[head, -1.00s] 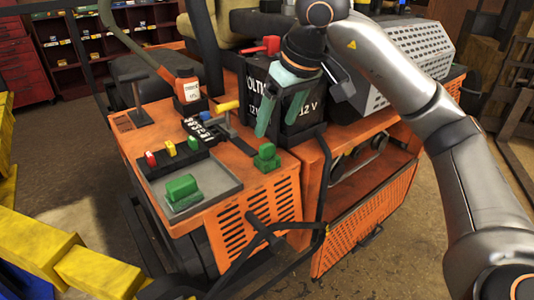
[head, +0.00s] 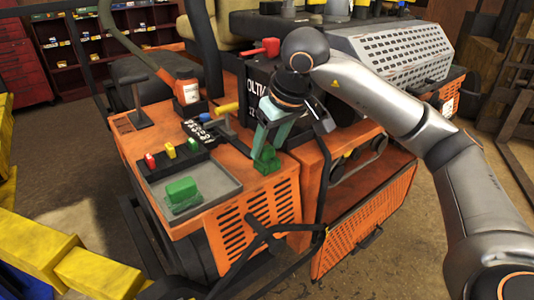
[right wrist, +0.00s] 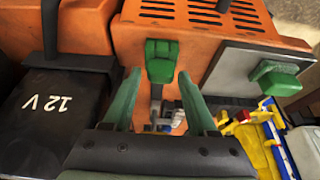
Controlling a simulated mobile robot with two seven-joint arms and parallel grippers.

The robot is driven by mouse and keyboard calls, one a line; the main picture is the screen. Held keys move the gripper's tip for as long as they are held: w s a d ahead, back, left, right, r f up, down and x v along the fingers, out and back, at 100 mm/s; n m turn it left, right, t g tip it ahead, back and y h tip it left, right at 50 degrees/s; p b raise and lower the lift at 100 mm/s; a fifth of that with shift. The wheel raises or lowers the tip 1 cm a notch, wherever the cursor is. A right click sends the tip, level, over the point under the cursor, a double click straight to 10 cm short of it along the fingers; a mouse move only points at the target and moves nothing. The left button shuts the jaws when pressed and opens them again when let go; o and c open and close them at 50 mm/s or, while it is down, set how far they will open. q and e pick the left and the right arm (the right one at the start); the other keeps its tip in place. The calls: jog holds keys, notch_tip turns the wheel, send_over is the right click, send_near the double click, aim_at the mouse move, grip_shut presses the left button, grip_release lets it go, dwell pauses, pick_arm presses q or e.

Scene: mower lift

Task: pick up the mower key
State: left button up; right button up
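A green key-like piece (head: 266,161) stands on the front corner of the orange mower deck (head: 260,186); I take it to be the mower key. It also shows in the right wrist view (right wrist: 161,60), just beyond and between the fingertips. My right gripper (head: 266,146) points down over it, its two green fingers (right wrist: 160,80) apart on either side, with nothing held. Its fingers partly hide the piece in the head view. A second green block (head: 182,193) lies in the grey tray (head: 222,182) to the left. My left gripper is not in view.
A black 12 V battery (right wrist: 45,112) stands behind the right gripper. A lever with a yellow grip (head: 227,108) and a panel of coloured switches (head: 170,155) lie left of it. A black bar frame (head: 262,232) rises in front of the deck. Yellow beams (head: 60,262) are at lower left.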

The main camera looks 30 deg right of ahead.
grip_shut()
dwell(0.4)
